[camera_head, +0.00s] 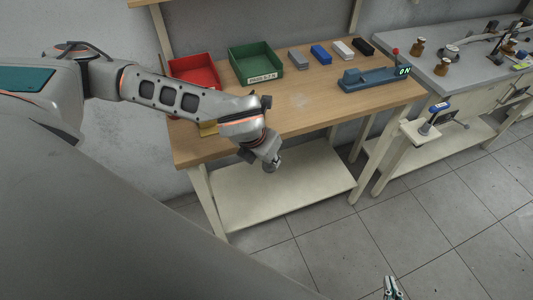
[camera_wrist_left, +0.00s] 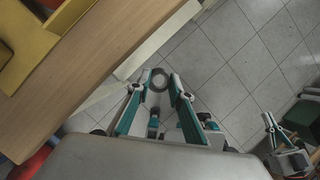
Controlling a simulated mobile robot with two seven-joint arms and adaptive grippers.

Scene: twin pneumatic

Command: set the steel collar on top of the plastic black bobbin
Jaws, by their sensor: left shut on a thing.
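The steel collar (camera_wrist_left: 157,73) is a small grey ring. In the left wrist view it is between the fingertips of my left gripper (camera_wrist_left: 158,84), which is shut on it. In the head view my left gripper (camera_head: 271,164) hangs just off the front edge of the wooden table, mostly hidden by its own wrist. My right gripper (camera_head: 392,288) shows at the bottom edge of the head view, over the floor, far from the collar. Its finger opening is too small to judge. I cannot pick out the plastic black bobbin with certainty in either view.
The wooden table (camera_head: 300,104) holds a red bin (camera_head: 195,72), a green bin (camera_head: 256,63), several small blocks and a blue fixture (camera_head: 368,80). A yellow piece (camera_wrist_left: 33,42) lies near my left wrist. The grey bench (camera_head: 452,77) at right carries small brown parts.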

